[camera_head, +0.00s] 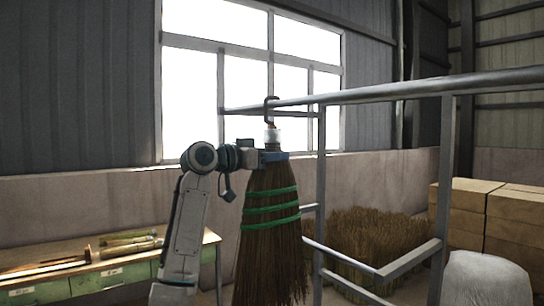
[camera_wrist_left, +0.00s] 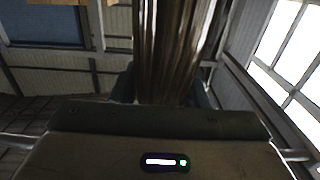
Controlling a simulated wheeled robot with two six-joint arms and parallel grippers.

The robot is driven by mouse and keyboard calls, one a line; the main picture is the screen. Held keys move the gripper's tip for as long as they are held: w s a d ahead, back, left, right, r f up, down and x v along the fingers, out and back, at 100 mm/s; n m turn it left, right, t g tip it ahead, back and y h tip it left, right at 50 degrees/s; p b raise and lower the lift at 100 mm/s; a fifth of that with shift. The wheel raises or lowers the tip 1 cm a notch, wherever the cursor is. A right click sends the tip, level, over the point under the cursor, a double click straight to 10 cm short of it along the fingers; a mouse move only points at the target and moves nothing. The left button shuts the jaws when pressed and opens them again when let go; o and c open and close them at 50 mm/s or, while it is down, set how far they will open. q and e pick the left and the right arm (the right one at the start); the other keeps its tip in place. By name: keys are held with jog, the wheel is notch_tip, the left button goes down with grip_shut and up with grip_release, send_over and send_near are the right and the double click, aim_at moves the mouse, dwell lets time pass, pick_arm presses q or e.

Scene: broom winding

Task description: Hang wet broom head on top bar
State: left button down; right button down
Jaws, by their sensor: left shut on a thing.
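A brown broom head (camera_head: 270,245) with green bands hangs bristles down in the head view. A white collar and a dark hook (camera_head: 270,104) are at its top. The hook is at the grey top bar (camera_head: 400,91) of a metal rack; its curve appears over the bar, but I cannot tell whether it bears on it. My left gripper (camera_head: 272,155) is shut on the broom head just below the collar. In the left wrist view the brown bristles (camera_wrist_left: 175,50) fill the space between the fingers. My right gripper is in neither view.
The rack's upright (camera_head: 320,200) stands just right of the broom head. A bench (camera_head: 110,275) with several bundles and tools is at the left. Stacked cartons (camera_head: 515,205) and a white sack (camera_head: 485,280) are at the right. Loose straw (camera_head: 370,235) lies behind the rack.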

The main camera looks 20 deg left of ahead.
pick_arm(q)
jog(key=shift+r, duration=0.1)
jog(key=c, duration=0.7)
grip_release()
jog(key=shift+s+a, duration=0.15)
jog(key=b+v, duration=0.5)
jog(key=v, duration=0.5)
jog(key=shift+s+a, duration=0.15)
jog(key=shift+s, duration=0.1)
